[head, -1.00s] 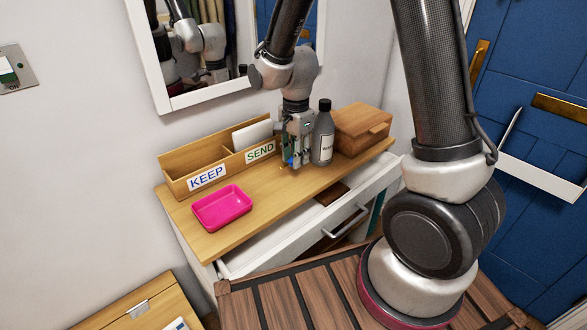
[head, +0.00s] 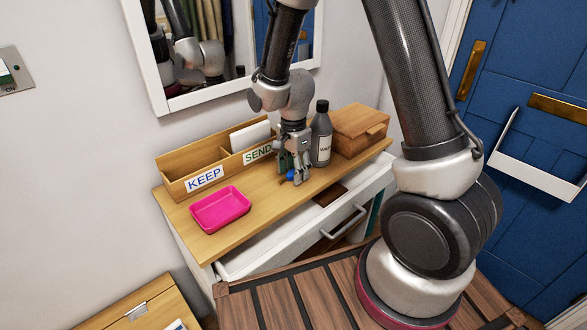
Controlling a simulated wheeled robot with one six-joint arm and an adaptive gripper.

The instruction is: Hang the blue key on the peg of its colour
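My gripper (head: 294,180) points down, low over the front part of the wooden top (head: 255,205), in front of the SEND compartment and left of the grey bottle. A small blue thing, seemingly the blue key (head: 290,176), shows at its fingertips. It has moved along with the fingers, so the gripper looks shut on it. Most of the key is hidden by the fingers, and I cannot tell whether it touches the top. No coloured pegs can be made out in this view.
A pink tray (head: 221,208) and a letter rack (head: 205,180) labelled KEEP and SEND stand to the left. The grey bottle (head: 321,138) and a wooden box (head: 358,132) stand to the right. A white drawer (head: 300,232) is open below. A mirror hangs behind.

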